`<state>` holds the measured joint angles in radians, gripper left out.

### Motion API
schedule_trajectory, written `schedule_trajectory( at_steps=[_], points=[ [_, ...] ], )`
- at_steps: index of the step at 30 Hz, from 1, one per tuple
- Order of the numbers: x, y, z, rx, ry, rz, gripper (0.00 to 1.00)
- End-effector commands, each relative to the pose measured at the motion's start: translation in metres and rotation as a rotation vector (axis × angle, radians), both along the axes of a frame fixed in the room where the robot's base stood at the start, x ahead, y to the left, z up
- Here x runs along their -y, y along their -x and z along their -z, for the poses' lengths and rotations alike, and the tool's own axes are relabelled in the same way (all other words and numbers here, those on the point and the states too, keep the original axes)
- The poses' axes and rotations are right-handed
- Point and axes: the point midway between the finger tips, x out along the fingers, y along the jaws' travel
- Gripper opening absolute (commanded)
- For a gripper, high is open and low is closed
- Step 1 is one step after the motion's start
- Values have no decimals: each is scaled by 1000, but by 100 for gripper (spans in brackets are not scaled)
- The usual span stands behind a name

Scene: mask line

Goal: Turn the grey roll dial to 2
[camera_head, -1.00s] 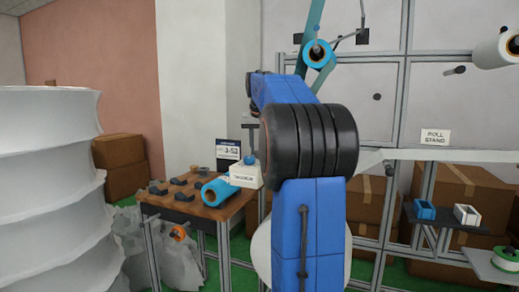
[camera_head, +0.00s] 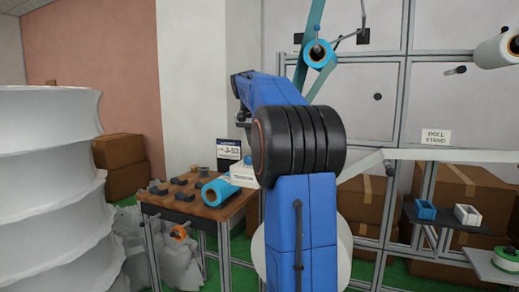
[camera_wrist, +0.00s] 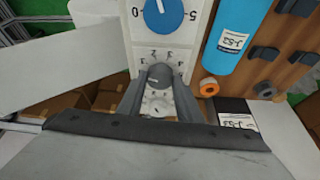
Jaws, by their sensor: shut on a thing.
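The grey roll dial (camera_wrist: 159,75) is a round knob on a white panel (camera_wrist: 117,10) in the wrist view, with small numbers printed around it. Its pointer is too small to read for certain. My gripper (camera_wrist: 160,82) is shut on the dial, one finger on each side. A larger blue dial (camera_wrist: 164,14) sits on the same panel, farther up in the picture. In the head view the white control box (camera_head: 243,175) stands at the table's right end; my arm hides part of it, and the grey dial cannot be made out there.
The wooden table (camera_head: 215,212) holds a blue roll (camera_head: 217,192) and several dark blocks close to the box. An orange roll (camera_wrist: 209,87) and a label card (camera_wrist: 237,120) show near the right finger. A large white stack (camera_head: 50,190) stands at the left.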

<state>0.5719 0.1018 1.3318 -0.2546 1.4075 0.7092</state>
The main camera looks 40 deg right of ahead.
Motion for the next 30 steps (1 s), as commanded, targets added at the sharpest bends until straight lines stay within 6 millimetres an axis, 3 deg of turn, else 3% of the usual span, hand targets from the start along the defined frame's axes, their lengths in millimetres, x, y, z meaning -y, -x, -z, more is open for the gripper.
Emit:
schedule_trajectory(
  at_steps=[18,30],
  points=[
    [0,-5,0,-1,0,575,10],
    [1,-7,0,-1,-1,829,10]
  ],
)
